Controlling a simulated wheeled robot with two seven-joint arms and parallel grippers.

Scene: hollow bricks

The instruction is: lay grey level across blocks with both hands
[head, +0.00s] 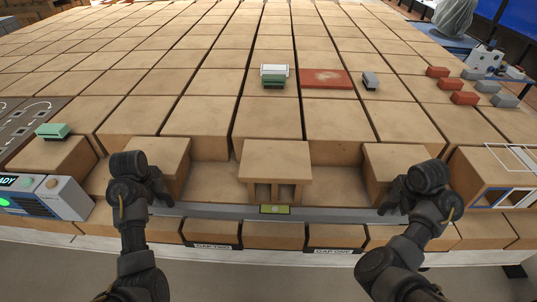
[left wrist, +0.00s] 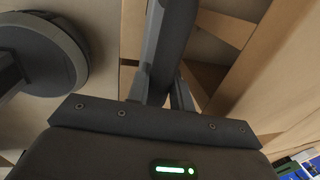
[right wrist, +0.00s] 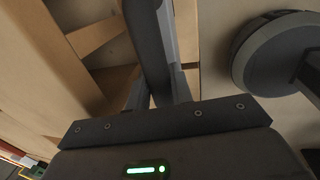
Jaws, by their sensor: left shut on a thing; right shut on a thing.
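The grey level (head: 230,211) is a long bar with a yellow-green window at its middle. It runs left to right along the front of the block field in the head view. My left gripper (head: 163,199) is shut on its left part and my right gripper (head: 388,205) on its right part. The bar also shows between the fingers in the left wrist view (left wrist: 170,45) and the right wrist view (right wrist: 150,45). The bar looks about level. A raised hollow block (head: 274,162) stands behind its middle. I cannot tell whether the bar touches the blocks below.
Lower blocks labelled GAP TWO (head: 212,246) and GAP ONE (head: 333,250) lie along the front edge. A grey console (head: 62,197) stands at left. Green pieces (head: 53,131), a red plate (head: 325,79) and several red and grey bricks (head: 464,98) lie farther back.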

